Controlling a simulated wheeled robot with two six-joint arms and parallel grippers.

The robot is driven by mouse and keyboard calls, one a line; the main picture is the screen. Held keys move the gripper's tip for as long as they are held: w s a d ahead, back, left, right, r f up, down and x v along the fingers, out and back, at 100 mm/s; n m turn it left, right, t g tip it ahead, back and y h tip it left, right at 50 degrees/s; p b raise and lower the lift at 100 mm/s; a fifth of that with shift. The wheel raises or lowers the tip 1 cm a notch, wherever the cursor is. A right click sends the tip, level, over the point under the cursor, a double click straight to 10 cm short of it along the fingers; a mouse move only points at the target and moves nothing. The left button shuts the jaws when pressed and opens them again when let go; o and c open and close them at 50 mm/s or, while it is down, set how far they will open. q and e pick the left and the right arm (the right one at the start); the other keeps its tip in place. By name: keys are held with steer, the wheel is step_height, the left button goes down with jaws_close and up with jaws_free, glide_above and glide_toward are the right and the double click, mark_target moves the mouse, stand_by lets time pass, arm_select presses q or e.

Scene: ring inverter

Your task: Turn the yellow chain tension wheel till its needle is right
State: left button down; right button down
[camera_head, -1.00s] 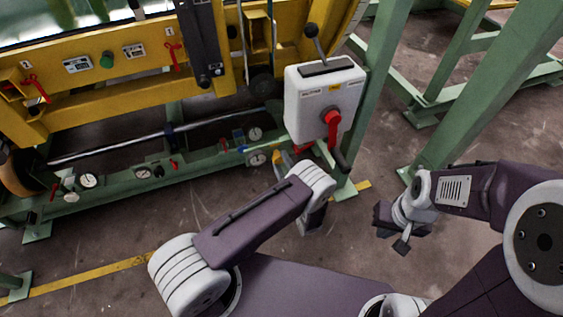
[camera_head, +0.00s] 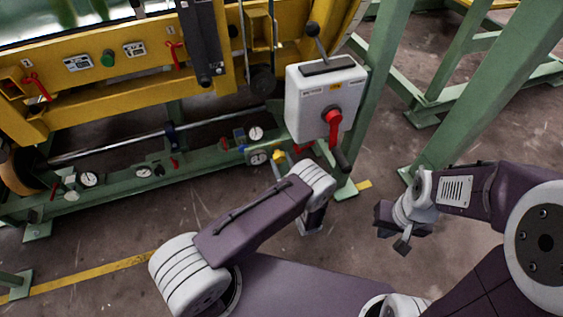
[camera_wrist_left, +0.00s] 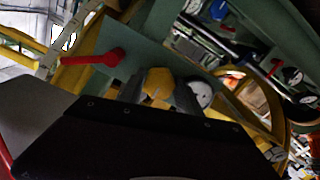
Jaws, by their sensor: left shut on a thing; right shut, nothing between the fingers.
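The yellow wheel (camera_wrist_left: 157,84) shows in the left wrist view between the fingers of my left gripper (camera_wrist_left: 160,95), which is shut on it. A white round gauge (camera_wrist_left: 200,93) sits just right of it, partly covered by a finger; its needle is too small to read. In the head view the yellow wheel (camera_head: 278,155) is a small patch beside the lower gauge (camera_head: 258,157) on the green beam. My left forearm and wrist hide most of the left gripper (camera_head: 283,166) there. My right gripper (camera_head: 402,245) is shut and empty, above the floor at the right.
A white control box (camera_head: 326,98) with a red knob (camera_head: 333,118) and a black lever stands just above my left wrist. A second gauge (camera_head: 256,133) is above the lower one. Green posts (camera_head: 385,70) rise at the right. A red handle (camera_wrist_left: 95,58) is near the left gripper.

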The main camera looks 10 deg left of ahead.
stand_by(0.5)
arm_select(q)
steer(key=c, duration=0.8)
jaws_free()
steer(key=shift+c, duration=0.2)
steer(key=shift+s+d+r, duration=0.1)
steer(key=shift+s+d, duration=0.15)
steer(key=p+v, duration=0.3)
steer(key=v, duration=0.5)
steer(key=shift+s, duration=0.2)
steer(key=shift+d, duration=0.1)
